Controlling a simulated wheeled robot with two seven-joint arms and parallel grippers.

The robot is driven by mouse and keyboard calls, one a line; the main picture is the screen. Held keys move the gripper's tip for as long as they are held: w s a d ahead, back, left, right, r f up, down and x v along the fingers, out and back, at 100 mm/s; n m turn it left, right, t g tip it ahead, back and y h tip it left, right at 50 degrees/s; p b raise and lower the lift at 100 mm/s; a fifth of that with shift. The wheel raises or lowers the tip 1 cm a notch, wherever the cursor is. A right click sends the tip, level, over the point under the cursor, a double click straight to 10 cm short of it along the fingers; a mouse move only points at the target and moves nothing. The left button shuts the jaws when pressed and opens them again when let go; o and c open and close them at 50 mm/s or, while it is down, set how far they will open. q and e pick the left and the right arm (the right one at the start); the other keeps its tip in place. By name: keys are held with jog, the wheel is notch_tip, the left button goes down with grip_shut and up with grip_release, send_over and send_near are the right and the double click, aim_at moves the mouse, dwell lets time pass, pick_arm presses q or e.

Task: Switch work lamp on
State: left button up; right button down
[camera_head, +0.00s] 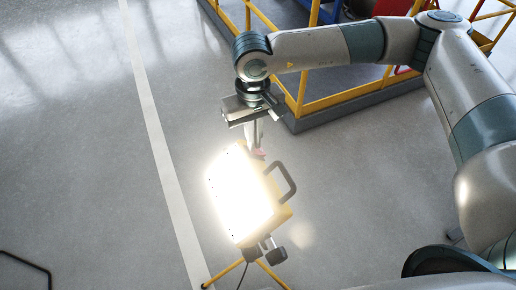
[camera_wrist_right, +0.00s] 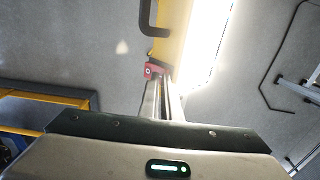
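The work lamp (camera_head: 238,195) is yellow with a black handle and stands on a yellow tripod. Its panel glows bright white, so it is lit. It also shows in the right wrist view (camera_wrist_right: 172,40). A small red switch (camera_wrist_right: 155,69) sits at the lamp's end; in the head view it shows as a reddish spot (camera_head: 259,153). My right gripper (camera_head: 256,143) points down at this end of the lamp. Its fingers (camera_wrist_right: 162,82) are together, with tips right at the switch; I cannot tell whether they touch it. My left gripper is not in view.
A yellow railing on a dark base (camera_head: 340,104) stands behind my right arm. A white floor line (camera_head: 157,130) runs left of the lamp. A dark bent tube (camera_head: 30,262) lies at lower left. The grey floor on the left is mostly clear.

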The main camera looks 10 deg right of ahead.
jog(key=shift+d, duration=0.1)
jog(key=shift+d+r, duration=0.15)
jog(key=shift+r, duration=0.75)
jog(key=shift+r+p, duration=0.35)
jog(key=shift+r, duration=2.2)
